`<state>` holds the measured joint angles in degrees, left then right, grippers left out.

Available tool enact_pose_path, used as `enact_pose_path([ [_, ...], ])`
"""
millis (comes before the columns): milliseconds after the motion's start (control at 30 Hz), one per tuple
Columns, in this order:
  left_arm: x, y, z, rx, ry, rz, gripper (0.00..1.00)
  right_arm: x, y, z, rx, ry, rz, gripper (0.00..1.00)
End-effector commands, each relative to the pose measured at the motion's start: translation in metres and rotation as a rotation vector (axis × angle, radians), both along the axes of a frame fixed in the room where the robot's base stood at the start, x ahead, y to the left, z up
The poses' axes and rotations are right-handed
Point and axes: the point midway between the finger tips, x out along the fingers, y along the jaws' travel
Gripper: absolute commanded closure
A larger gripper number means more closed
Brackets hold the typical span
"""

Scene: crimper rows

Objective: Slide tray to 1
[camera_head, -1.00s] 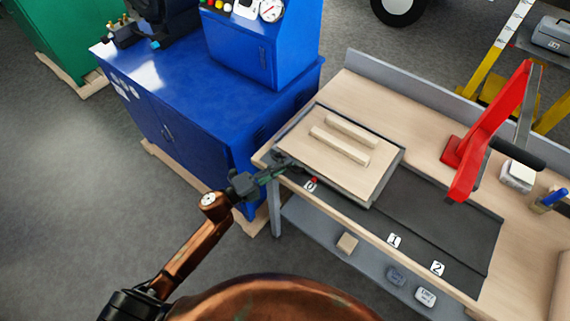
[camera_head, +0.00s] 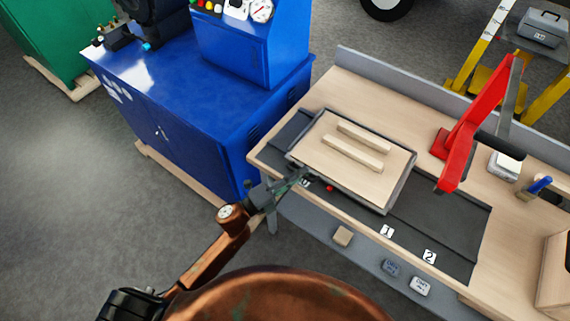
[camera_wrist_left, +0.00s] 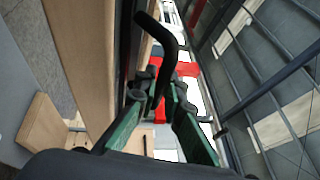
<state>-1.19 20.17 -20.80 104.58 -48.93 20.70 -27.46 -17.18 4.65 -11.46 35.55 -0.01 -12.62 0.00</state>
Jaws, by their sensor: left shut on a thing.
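The tray (camera_head: 409,183) is a pale board with a dark rim and two wooden strips on top. It sits on a dark track (camera_head: 462,228) on the bench. A red marker (camera_head: 330,188) at its front edge lies between the partly hidden 0 label and the 1 label (camera_head: 387,231), nearer the 0. The 2 label (camera_head: 429,256) is farther right. My left gripper (camera_head: 299,177) is shut at the tray's front left corner. In the left wrist view, its green fingers (camera_wrist_left: 160,112) close on a black bent handle (camera_wrist_left: 168,42). My right gripper is out of view.
A red lever press (camera_head: 470,135) stands on the bench behind the track's right part. A blue cabinet (camera_head: 215,125) stands left of the bench. The track right of the tray is clear. Small blocks (camera_head: 342,236) sit on the lower shelf.

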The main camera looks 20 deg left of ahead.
Motion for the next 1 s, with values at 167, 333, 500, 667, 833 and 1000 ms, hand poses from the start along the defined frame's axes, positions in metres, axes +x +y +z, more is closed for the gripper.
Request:
enact_pose_path([
  [167, -0.019, -0.05, 0.002, -0.006, 0.002, -0.005, 1.0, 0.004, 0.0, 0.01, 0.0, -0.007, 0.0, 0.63],
  [333, -0.035, -0.094, 0.002, -0.006, 0.002, -0.005, 1.0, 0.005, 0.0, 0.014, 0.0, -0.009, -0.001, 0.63],
  [500, -0.05, -0.135, 0.001, -0.004, 0.0, -0.005, 1.0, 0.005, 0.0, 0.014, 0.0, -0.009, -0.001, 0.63],
  [667, -0.061, -0.166, 0.0, -0.004, 0.0, -0.004, 1.0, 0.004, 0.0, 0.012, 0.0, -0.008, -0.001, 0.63],
  [833, -0.069, -0.188, 0.0, -0.002, 0.001, -0.004, 1.0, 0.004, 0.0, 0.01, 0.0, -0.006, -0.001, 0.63],
  [1000, -0.073, -0.2, 0.0, 0.0, -0.001, -0.003, 1.0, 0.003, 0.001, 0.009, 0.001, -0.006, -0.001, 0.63],
])
